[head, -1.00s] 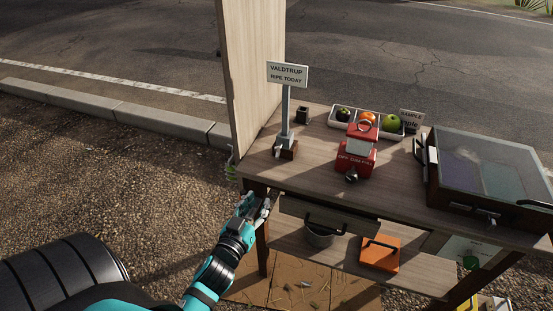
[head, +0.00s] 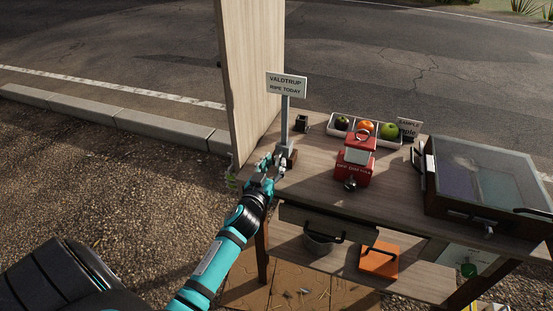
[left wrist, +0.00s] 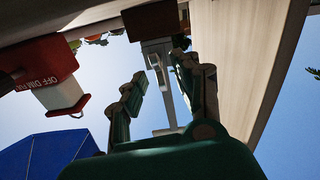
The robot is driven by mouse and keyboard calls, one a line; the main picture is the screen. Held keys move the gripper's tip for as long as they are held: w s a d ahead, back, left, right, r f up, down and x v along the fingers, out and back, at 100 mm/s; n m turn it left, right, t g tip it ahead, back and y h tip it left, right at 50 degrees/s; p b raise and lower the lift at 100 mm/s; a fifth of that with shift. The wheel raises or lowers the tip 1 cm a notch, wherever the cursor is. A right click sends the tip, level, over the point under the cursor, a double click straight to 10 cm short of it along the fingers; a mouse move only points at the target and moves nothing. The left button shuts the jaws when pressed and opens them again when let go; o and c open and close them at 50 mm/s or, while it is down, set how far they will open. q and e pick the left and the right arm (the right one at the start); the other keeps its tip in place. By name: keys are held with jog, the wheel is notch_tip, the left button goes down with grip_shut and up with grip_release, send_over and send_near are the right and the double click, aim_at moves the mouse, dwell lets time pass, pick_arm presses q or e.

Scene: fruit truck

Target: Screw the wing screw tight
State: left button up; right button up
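The sign reading "VALDTRUP RIPE TODAY" (head: 287,85) stands upright on a grey post (head: 285,122), held in a bracket on a dark block (head: 291,158) at the counter's left end. My left gripper (head: 270,163) is at the near-left side of this bracket. In the left wrist view, which looks upside down, my left gripper (left wrist: 159,68) has its two fingers apart. The grey post and bracket (left wrist: 160,47) show beyond and between them. A small pale piece there may be the wing screw; I cannot make it out clearly. My right gripper is not in view.
A tall wooden panel (head: 251,80) rises left of the sign. A red box (head: 355,160), a white fruit tray (head: 351,137) and a glass-lidded case (head: 485,180) stand rightward on the counter (head: 323,187). A pot (head: 317,244) and an orange item (head: 379,262) sit below.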

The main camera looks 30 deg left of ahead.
aim_at(279, 157)
pick_arm(q)
jog(key=shift+x, duration=1.1)
grip_shut()
